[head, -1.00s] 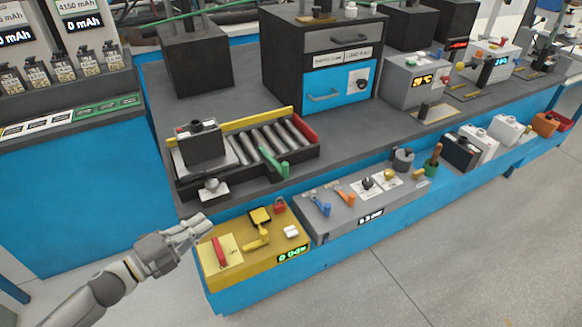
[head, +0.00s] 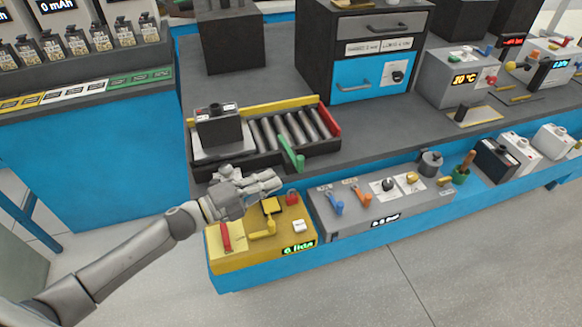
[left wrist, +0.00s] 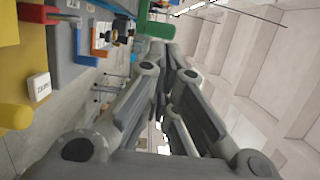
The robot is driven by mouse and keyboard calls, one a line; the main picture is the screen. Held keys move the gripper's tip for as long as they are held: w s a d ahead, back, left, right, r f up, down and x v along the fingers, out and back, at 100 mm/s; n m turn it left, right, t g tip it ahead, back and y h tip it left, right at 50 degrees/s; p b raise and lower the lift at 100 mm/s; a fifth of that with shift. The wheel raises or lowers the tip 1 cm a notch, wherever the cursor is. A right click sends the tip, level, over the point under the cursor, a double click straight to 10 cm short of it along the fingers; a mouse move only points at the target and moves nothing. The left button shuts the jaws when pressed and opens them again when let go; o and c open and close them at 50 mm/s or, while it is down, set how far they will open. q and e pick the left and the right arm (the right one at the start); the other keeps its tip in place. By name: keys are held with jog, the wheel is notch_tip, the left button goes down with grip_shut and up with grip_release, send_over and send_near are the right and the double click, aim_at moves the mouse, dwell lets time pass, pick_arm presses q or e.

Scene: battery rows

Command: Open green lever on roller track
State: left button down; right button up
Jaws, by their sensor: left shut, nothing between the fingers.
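The green lever (head: 291,152) stands at the front edge of the roller track (head: 317,147), near the track's right half. A black battery-like block (head: 217,127) sits on the left end of the track. My left gripper (head: 277,180) is shut and empty. In the head view it appears just below and left of the lever, over the back of the yellow panel, apart from the lever. In the left wrist view the gripper's fingers (left wrist: 165,55) fill the middle. My right gripper is not in view.
A yellow panel (head: 228,262) with a red lever and yellow handle lies below my gripper. A grey panel (head: 380,212) with blue and orange levers is to its right. A black cabinet (head: 313,55) with a blue drawer stands behind the track.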

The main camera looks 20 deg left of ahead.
pick_arm(q)
jog(key=p+x, duration=0.1)
jog(key=x, duration=0.5)
jog(key=shift+p, duration=0.3)
